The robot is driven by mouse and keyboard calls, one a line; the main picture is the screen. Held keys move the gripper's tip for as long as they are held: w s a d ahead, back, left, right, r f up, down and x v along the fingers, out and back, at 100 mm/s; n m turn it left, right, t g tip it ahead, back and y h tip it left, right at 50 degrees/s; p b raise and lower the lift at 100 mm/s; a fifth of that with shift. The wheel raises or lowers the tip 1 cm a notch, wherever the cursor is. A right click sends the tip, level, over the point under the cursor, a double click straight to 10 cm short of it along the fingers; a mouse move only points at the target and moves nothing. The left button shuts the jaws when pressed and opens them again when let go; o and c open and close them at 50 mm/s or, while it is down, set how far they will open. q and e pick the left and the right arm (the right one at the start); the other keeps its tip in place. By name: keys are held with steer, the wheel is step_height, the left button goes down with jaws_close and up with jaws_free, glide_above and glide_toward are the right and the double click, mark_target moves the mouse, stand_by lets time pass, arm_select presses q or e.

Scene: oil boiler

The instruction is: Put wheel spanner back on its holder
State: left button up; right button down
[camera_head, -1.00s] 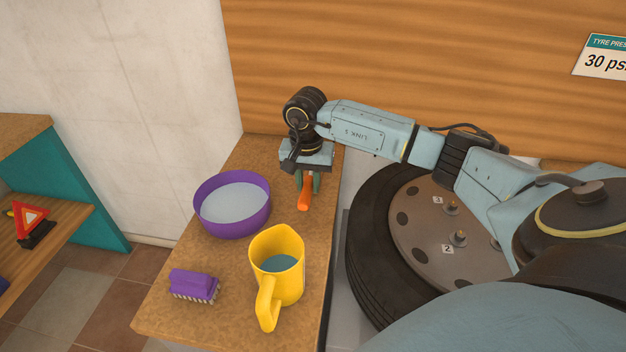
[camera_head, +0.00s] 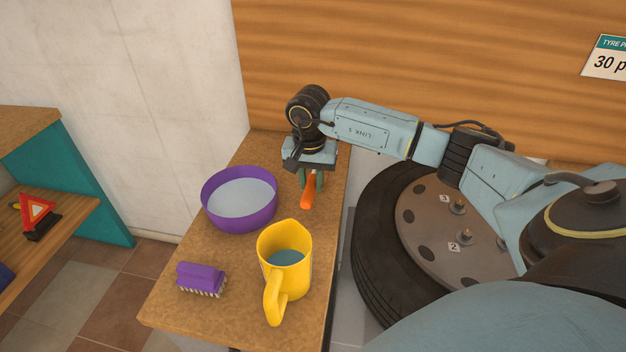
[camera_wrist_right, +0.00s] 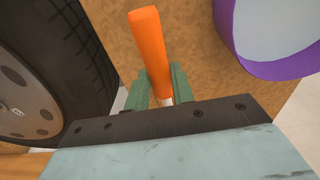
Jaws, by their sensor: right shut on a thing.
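My right gripper (camera_head: 311,180) is over the back part of the wooden bench, right of the purple bowl, and points down. It is shut on the wheel spanner (camera_head: 309,192), of which I see the orange handle. In the right wrist view the orange handle (camera_wrist_right: 149,45) stands out between the green fingers (camera_wrist_right: 160,90), with a short bit of metal shaft at its lower end. The rest of the spanner is hidden by the gripper. I cannot make out the spanner's holder in these views. My left gripper is not in view.
The purple bowl (camera_head: 239,223) of greyish liquid, a yellow jug (camera_head: 298,287) and a purple brush (camera_head: 200,278) stand on the bench (camera_head: 230,322). A wheel with a black tyre (camera_head: 371,235) is to the right. A wooden panel (camera_head: 420,60) rises behind. A warning triangle (camera_head: 38,212) sits on the left shelf.

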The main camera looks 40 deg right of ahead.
steer(key=shift+d+f, duration=0.2)
steer(key=shift+f, duration=0.05)
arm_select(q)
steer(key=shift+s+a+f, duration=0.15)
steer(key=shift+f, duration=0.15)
